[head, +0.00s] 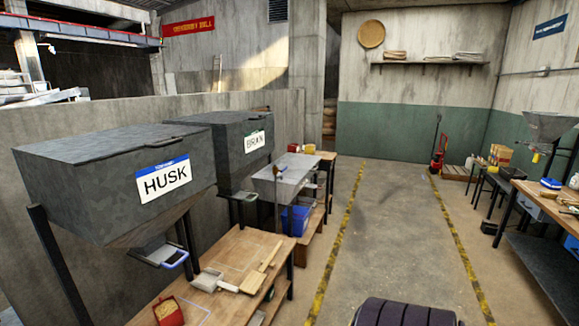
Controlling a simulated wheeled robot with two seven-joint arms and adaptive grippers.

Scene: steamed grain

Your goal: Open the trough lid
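No thing in view is marked as a trough. A grey metal box-like unit with a pale flat top (288,170) stands beyond the hoppers, left of the aisle; I cannot tell whether it is the trough or whether that top is a lid. A large dark grey hopper labelled HUSK (110,180) stands at the left, its flat lid (105,142) lying shut with a handle at its right edge. A second hopper labelled BRAN (228,155) stands behind it, its flat top (215,118) also shut. Neither of my grippers is in view.
A wooden bench (225,262) with a board, a scoop and a red container (168,312) stands in front of the hoppers. A blue bin (296,220) sits beyond it. The floor aisle (390,220) between yellow-black lines is clear. Workbenches line the right; a red pallet jack (437,155) stands far back.

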